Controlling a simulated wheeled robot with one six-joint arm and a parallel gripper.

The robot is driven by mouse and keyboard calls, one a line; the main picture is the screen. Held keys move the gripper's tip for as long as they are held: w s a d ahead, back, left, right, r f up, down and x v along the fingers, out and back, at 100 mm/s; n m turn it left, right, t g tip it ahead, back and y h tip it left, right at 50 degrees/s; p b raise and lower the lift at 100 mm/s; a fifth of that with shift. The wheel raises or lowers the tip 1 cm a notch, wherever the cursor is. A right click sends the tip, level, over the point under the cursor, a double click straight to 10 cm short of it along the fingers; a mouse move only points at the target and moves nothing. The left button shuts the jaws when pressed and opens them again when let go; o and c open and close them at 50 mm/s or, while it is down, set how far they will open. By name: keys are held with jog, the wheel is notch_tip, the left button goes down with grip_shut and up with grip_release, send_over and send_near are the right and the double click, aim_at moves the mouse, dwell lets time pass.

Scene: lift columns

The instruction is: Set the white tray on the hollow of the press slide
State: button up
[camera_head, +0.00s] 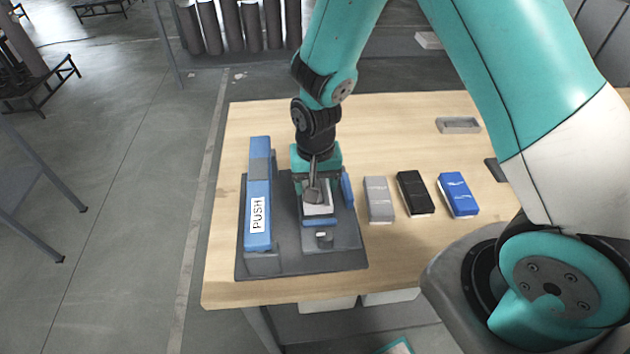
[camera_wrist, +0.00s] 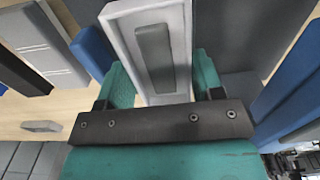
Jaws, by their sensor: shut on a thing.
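My gripper (camera_head: 316,190) is shut on the white tray (camera_head: 319,210), over the middle of the press fixture. In the wrist view the white tray (camera_wrist: 119,32), with a grey strip along its middle, sits between my teal fingers (camera_wrist: 160,85). The press has a dark base plate (camera_head: 290,262), a long blue bar marked PUSH (camera_head: 259,225) on the left and a short blue wall (camera_head: 347,188) on the right. A blue edge (camera_head: 320,222) shows just under the tray's near end. The slide's hollow is hidden, and I cannot tell whether the tray touches the slide.
Right of the press lie a grey block (camera_head: 378,200), a black block (camera_head: 415,194) and a blue block (camera_head: 458,195). A grey shallow tray (camera_head: 458,125) lies farther back. The wooden table (camera_head: 400,260) is clear at the front right.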

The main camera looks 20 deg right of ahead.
jog(key=shift+f+b, duration=0.5)
jog(key=shift+f, duration=0.4)
dwell(1.0)
jog(key=o, duration=1.1)
jog(key=shift+o, duration=0.4)
jog(key=shift+r, duration=0.15)
jog(key=shift+r+p, duration=2.95)
jog(key=shift+r, duration=0.45)
jog(key=shift+r, duration=0.1)
jog(key=s+a+r+n+y+b, duration=0.1)
jog(key=s+a+r+n+y, duration=0.1)
jog(key=s+r+n, duration=0.3)
jog(key=s+a+r+n+y+b, duration=0.1)
jog(key=s+r+n, duration=0.4)
jog(key=s+r, duration=0.8)
notch_tip(320, 180, up, 4)
jog(key=shift+s+a+r+n+y, duration=0.15)
jog(key=shift+a+r+n+y, duration=0.2)
jog(key=shift+a+y, duration=0.4)
